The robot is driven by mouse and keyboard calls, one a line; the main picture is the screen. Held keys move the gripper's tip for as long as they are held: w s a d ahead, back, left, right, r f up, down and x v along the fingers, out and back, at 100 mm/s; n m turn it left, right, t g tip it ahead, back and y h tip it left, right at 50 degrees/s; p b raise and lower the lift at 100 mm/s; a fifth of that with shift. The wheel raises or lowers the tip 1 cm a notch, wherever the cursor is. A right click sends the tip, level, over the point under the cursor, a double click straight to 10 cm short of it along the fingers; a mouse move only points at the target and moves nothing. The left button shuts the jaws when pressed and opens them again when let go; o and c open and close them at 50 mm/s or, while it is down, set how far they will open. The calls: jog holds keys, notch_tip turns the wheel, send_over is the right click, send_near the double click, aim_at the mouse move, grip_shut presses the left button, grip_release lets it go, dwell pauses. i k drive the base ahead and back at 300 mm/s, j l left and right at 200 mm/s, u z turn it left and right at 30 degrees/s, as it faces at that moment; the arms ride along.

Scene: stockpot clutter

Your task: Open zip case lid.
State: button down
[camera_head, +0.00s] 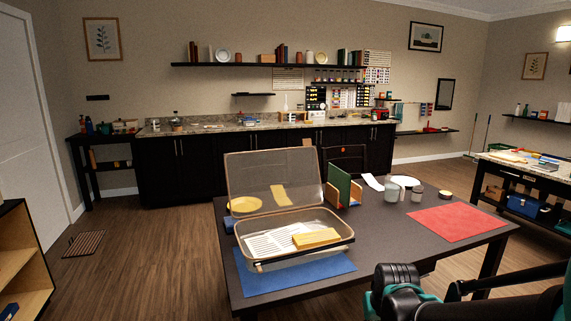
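The zip case is a clear case with a tan rim on the dark table, and its base (337,249) rests on a blue mat. Its see-through lid (240,169) stands raised at the back edge, tilted slightly backward. White striped sheets (275,243) and a yellow block (316,238) lie in the base. Black and teal parts of my arm enter at the lower right, apart from the case. I cannot make out my gripper's fingers in this view.
The dark table (385,228) also bears a blue mat (300,278), a red mat (457,221), upright green and orange books (341,184), grey cups (392,191) and a white plate (406,181). A yellow round thing (245,204) shows behind the lid.

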aim_at(307, 143)
jog(key=j+z, duration=0.1)
jog(key=j, duration=0.6)
jog(key=k+j, duration=0.15)
jog(key=j, duration=0.5)
jog(key=j+z, duration=0.15)
jog(key=j, duration=0.55)
jog(key=i+j, duration=0.15)
jog(key=j, duration=0.2)
jog(key=i+j+z, duration=0.1)
jog(key=j, duration=0.2)
jog(key=i+j, duration=0.2)
jog(key=j, duration=0.15)
jog(key=i+j+z, duration=0.1)
jog(key=j, duration=0.25)
jog(key=i+j, duration=0.15)
jog(key=j, duration=0.2)
jog(key=i+j+z, duration=0.1)
jog(key=j, duration=0.25)
